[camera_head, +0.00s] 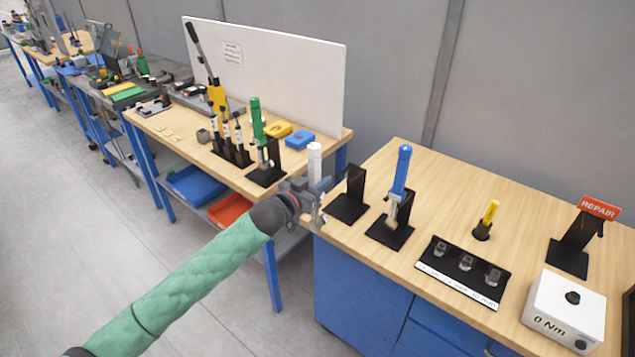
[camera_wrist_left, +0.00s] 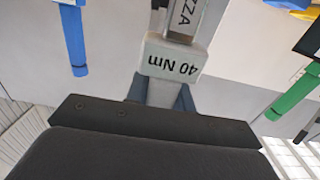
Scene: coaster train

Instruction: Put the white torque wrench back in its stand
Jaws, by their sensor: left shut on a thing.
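The white torque wrench (camera_head: 314,163) stands roughly upright in my left gripper (camera_head: 312,197), with its white handle above the fingers. In the left wrist view the left gripper (camera_wrist_left: 160,95) is shut on the wrench's grey body (camera_wrist_left: 172,62), which reads "40 Nm". An empty black stand (camera_head: 350,195) is on the right-hand bench, just right of the gripper, and the wrench is apart from it. My right gripper is not in view.
A blue wrench (camera_head: 401,172) stands in its black stand to the right. A green wrench (camera_head: 257,120) stands on the left bench (camera_head: 200,150). The right bench (camera_head: 480,185) also holds a yellow-handled tool (camera_head: 490,214), a black tray (camera_head: 440,247), a "0 Nm" box (camera_head: 563,305) and a REPAIR stand (camera_head: 572,250).

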